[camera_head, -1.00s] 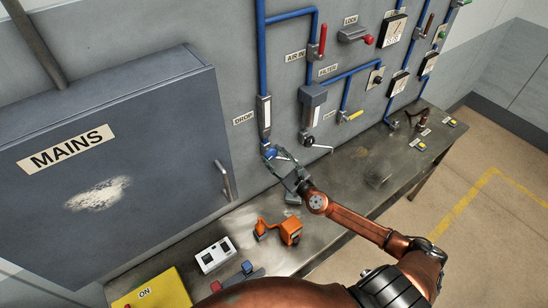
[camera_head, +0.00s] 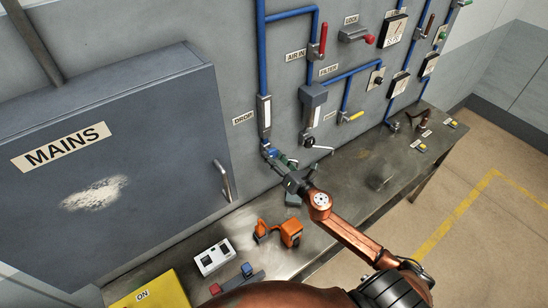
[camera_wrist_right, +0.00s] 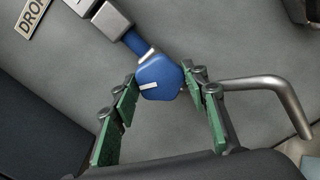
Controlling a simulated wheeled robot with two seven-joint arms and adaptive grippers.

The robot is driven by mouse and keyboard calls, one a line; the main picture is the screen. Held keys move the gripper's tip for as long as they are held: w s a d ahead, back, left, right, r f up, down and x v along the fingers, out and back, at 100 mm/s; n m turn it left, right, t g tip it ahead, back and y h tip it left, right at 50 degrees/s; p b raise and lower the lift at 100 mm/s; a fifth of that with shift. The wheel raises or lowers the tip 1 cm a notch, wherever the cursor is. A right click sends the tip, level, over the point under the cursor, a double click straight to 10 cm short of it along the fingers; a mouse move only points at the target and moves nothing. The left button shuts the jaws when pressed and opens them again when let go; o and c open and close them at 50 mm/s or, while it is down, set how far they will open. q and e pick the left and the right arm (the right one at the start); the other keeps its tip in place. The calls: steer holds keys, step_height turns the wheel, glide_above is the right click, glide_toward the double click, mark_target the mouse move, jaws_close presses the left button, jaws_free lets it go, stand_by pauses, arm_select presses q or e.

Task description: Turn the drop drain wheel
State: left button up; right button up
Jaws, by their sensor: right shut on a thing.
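The drop drain wheel is a small blue faceted knob (camera_wrist_right: 160,78) with a white mark on its face. It sits at the lower end of the drop pipe's fitting, beside the DROP label (camera_head: 243,118). My right gripper (camera_wrist_right: 163,82) has its green-padded fingers on either side of the wheel and is shut on it. In the head view the right gripper (camera_head: 273,154) reaches the wheel from the lower right, and its fingers partly cover the wheel. My left gripper is in neither view.
The filter (camera_head: 313,97) hangs on the wall just right of the wheel, with a small knob (camera_head: 307,139) below it. A bent metal tube (camera_wrist_right: 270,88) runs close beside the right finger. The MAINS cabinet (camera_head: 150,190) stands at left. The bench (camera_head: 350,175) holds an orange object (camera_head: 289,233).

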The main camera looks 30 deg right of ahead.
steer(key=m, duration=0.3)
steer(key=m+p, duration=0.1)
steer(key=m, duration=0.2)
steer(key=shift+m, duration=0.3)
steer(key=m+p, duration=0.1)
steer(key=m, duration=0.4)
steer(key=shift+m+p, duration=0.3)
steer(key=shift+p, duration=0.1)
steer(key=o, duration=1.1)
steer(key=shift+o, duration=0.3)
